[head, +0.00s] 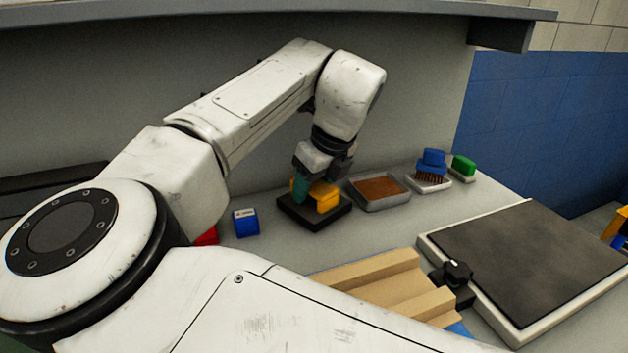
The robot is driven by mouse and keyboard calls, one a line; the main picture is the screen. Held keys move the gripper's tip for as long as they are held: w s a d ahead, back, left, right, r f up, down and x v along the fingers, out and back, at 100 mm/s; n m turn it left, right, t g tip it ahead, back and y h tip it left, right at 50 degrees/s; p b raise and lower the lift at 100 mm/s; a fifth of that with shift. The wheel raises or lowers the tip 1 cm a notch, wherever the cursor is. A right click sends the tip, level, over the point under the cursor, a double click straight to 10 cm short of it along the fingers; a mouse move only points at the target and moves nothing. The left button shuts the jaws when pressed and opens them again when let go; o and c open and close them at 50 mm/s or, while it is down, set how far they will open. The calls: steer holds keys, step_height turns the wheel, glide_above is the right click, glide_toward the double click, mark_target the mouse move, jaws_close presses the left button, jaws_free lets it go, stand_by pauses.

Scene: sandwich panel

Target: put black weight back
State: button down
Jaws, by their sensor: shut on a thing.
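The black weight (312,212) looks like a flat black slab with an orange-yellow block-like handle (326,197) on top. It is at the back of the grey counter, near the wall. My gripper (314,188) comes down from above and is shut on the handle. A teal part shows at the left side of the grip. The fingers hide part of the handle. I cannot tell whether the slab touches the counter or hangs just above it.
Beside the weight are a small blue box (246,223) on the left and a shallow tray with a brown inside (380,204) on the right. Further right are a blue-handled brush (432,168) and a green block (464,166). A tan ridged piece (385,283) and a dark-topped plate (535,255) lie nearer.

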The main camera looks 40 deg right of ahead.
stand_by(0.4)
steer(key=shift+c, duration=2.2)
jaws_free()
steer(key=shift+f, duration=0.1)
steer(key=shift+s+r+p, duration=0.35)
steer(key=shift+s+r, duration=0.2)
steer(key=shift+r, duration=0.2)
steer(key=s+p, duration=0.1)
steer(key=s, duration=1)
steer(key=shift+s, duration=0.25)
